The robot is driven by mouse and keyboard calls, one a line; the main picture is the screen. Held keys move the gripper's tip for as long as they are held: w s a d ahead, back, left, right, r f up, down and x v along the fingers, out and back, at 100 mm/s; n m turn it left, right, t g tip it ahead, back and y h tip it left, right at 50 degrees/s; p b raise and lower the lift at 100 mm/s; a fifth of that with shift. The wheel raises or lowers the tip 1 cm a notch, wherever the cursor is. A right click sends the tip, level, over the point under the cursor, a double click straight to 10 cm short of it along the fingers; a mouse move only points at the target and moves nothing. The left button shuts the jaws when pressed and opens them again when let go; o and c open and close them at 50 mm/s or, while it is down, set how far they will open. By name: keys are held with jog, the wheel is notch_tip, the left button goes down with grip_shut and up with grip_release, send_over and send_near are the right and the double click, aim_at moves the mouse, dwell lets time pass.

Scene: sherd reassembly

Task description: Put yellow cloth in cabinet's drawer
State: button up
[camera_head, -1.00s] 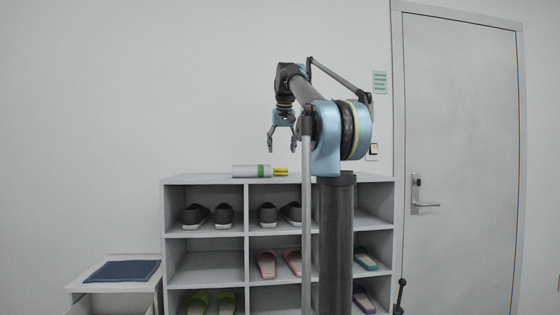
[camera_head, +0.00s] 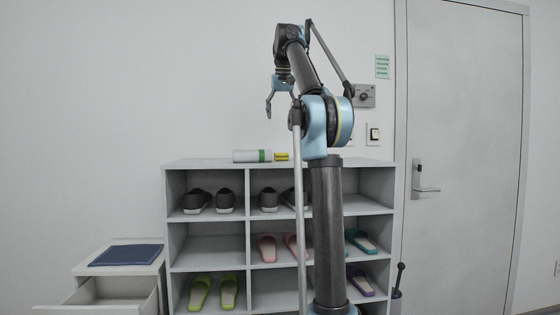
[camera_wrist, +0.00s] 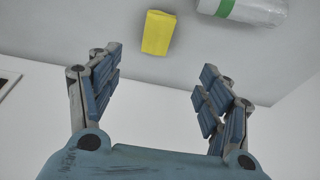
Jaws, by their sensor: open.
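The yellow cloth (camera_head: 281,156) is a small folded bundle on top of the shoe shelf. It also shows in the wrist view (camera_wrist: 158,33), beyond and between my fingers. My gripper (camera_head: 279,103) is open and empty, above the shelf top and apart from the cloth; it also shows in the wrist view (camera_wrist: 160,90). The low cabinet (camera_head: 78,268) stands at the lower left. Its drawer (camera_head: 105,300) is pulled open, and the part of its inside that shows looks empty.
A white bottle with a green band (camera_head: 252,156) lies beside the cloth, to its left. The shelf (camera_head: 190,163) holds several shoes and slippers. A dark blue folded cloth (camera_head: 127,255) lies on the cabinet top. A door (camera_head: 465,150) is at the right.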

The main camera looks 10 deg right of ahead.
send_over(281, 156)
jog(key=w, duration=0.2)
notch_tip(281, 156, down, 10)
jog(key=shift+w+f, duration=0.15)
jog(key=shift+f, duration=0.05)
jog(key=x, duration=0.4)
jog(key=shift+w+d+f, duration=0.2)
jog(key=shift+d, duration=0.15)
jog(key=shift+w+f, duration=0.1)
jog(key=shift+f, duration=0.3)
jog(key=shift+f, duration=0.2)
jog(key=shift+c, duration=0.6)
jog(key=c, duration=1)
jog(key=shift+r, duration=0.1)
